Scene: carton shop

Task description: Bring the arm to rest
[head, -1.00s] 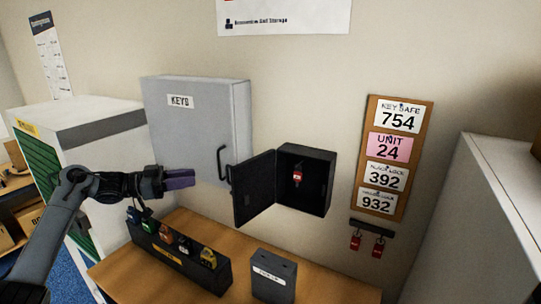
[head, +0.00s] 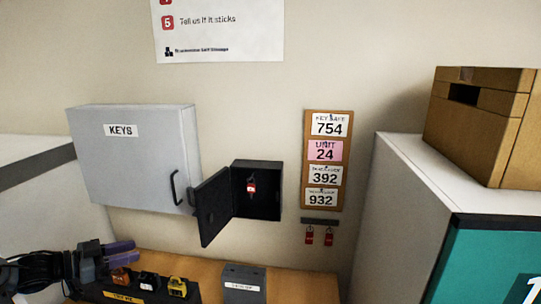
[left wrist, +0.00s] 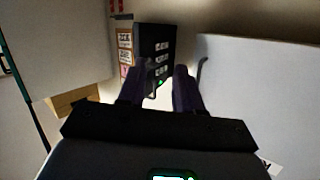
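My left gripper (head: 122,252) is low at the left of the head view, in front of the wall and above the padlock rack. Its two purple fingers stand apart with nothing between them. The left wrist view also shows the spread, empty fingers of the left gripper (left wrist: 158,92). My right gripper is in neither view. The small black key safe (head: 264,203) on the wall has its door (head: 213,208) swung open to the left. A red-tagged key (head: 251,187) hangs inside it.
A grey KEYS cabinet (head: 130,165) hangs behind the gripper. Below are a black padlock rack (head: 130,296) and a dark box (head: 244,285) on the wooden bench (head: 302,284). A card board (head: 307,180) and red-tagged keys (head: 310,236) are farther right. A tall cabinet (head: 400,215) bounds the right.

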